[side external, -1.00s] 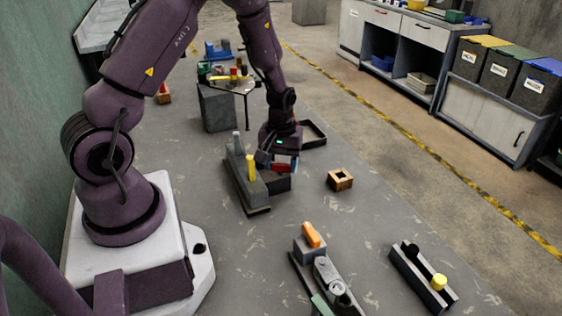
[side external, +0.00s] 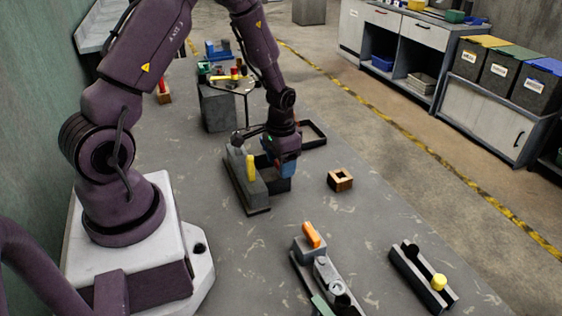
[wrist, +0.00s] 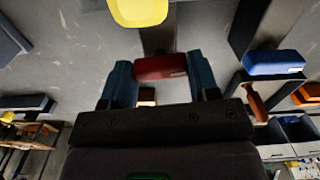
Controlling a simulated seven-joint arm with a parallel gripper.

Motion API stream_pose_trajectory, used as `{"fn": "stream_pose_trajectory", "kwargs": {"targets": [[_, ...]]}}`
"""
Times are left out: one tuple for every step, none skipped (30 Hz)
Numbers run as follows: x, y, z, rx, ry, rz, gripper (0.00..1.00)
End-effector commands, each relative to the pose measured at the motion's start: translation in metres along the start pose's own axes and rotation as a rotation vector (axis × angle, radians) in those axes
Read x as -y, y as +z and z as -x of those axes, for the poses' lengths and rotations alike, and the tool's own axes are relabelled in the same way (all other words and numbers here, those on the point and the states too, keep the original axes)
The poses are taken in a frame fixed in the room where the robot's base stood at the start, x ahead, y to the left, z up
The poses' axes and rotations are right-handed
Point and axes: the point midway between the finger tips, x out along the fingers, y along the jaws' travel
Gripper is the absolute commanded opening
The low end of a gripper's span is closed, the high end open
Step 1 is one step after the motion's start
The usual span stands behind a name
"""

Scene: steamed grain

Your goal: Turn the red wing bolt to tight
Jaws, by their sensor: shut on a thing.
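The red wing bolt (wrist: 160,67) shows in the wrist view between the two blue fingers of my gripper (wrist: 162,82), which is shut on it. In the side view my gripper (side external: 286,168) points down just right of a grey fixture (side external: 236,182) with an upright yellow handle (side external: 251,167). The fingers hide the red bolt there. The yellow part (wrist: 140,10) also shows at the top of the wrist view, apart from the fingers. The bolt's shaft and seat are hidden, so I cannot tell how tight it is.
A wooden block with a square hole (side external: 340,180) stands to the right. A dark open frame (side external: 322,134) lies behind my gripper. An orange-handled fixture (side external: 312,236) and a yellow-knobbed rail (side external: 438,282) are in front. The floor between them is clear.

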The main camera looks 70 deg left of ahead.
Motion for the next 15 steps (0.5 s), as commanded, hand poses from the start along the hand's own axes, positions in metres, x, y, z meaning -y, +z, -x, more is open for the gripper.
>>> {"fn": "stream_pose_trajectory", "kwargs": {"targets": [[0.0009,-0.0005,0.001,-0.002,-0.001,-0.022,0.32],[0.0008,-0.0006,0.001,-0.002,-0.001,-0.034,0.32],[0.0007,-0.0006,0.001,-0.002,-0.001,-0.049,0.32],[0.0007,-0.0006,0.001,-0.002,-0.001,-0.06,0.32],[0.0007,-0.0006,0.001,-0.002,-0.001,-0.07,0.32],[0.0008,-0.0006,0.001,-0.002,-0.001,-0.08,0.32],[0.0008,-0.0006,0.0011,-0.002,-0.002,-0.087,0.32],[0.0008,-0.0006,0.0011,-0.002,-0.002,-0.094,0.32],[0.0008,-0.0006,0.0011,-0.002,-0.002,-0.101,0.32],[0.0008,-0.0006,0.001,-0.002,-0.002,-0.105,0.32],[0.0009,-0.0006,0.0011,-0.002,-0.002,-0.108,0.32],[0.0008,-0.0006,0.0011,-0.002,-0.002,-0.112,0.32],[0.0008,-0.0007,0.0011,-0.002,-0.002,-0.114,0.32],[0.0008,-0.0007,0.0011,-0.002,-0.002,-0.115,0.32],[0.0008,-0.0007,0.0011,-0.002,-0.002,-0.116,0.32]]}}
